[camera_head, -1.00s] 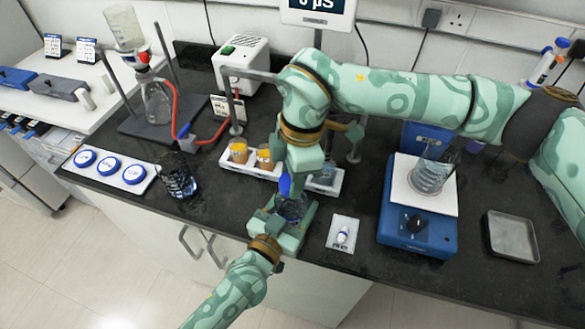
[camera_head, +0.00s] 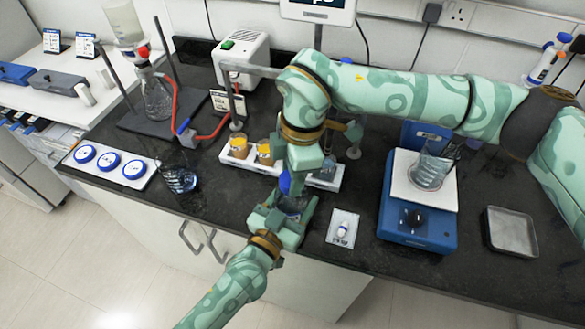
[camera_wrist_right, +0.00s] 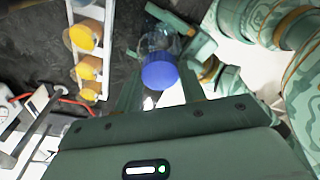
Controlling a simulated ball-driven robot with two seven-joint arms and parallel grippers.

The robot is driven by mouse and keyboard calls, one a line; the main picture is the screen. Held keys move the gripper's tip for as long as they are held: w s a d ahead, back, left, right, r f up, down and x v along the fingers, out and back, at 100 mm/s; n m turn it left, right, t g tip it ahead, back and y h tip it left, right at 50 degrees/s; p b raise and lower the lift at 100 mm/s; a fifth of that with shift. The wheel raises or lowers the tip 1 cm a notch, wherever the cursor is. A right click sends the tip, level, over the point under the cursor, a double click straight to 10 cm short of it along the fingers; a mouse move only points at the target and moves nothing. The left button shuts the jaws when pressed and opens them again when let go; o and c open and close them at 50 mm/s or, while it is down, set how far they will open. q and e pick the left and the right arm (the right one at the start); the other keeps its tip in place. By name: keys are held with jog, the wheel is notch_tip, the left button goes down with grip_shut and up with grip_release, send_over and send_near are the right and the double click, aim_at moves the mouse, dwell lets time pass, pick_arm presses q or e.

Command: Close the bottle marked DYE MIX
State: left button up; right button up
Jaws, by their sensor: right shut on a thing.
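The bottle (camera_head: 294,204) is small and clear and stands near the front edge of the bench. The DYE MIX marking cannot be read on it. A blue cap (camera_head: 284,184) is at its mouth, also seen in the right wrist view (camera_wrist_right: 159,75) in front of the clear bottle (camera_wrist_right: 157,40). I cannot tell whether the cap is seated or threaded. My right gripper (camera_head: 286,180) comes down from above and is shut on the cap. My left gripper (camera_head: 283,213) reaches in from the front, with its jaws closed around the bottle's body.
A white rack (camera_head: 232,157) with orange-filled jars stands just behind.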

pick_arm(q)
grip_shut()
pick_arm(e)
jog(key=m, duration=0.4)
jog(key=shift+s+f+t, duration=0.1)
jog(key=shift+t, duration=0.2)
jog(key=m, duration=0.6)
jog(key=shift+t, duration=0.3)
jog(key=o, duration=0.9)
jog(key=shift+o, duration=0.2)
jog(key=shift+r, duration=2.3)
jog(key=shift+c, duration=0.2)
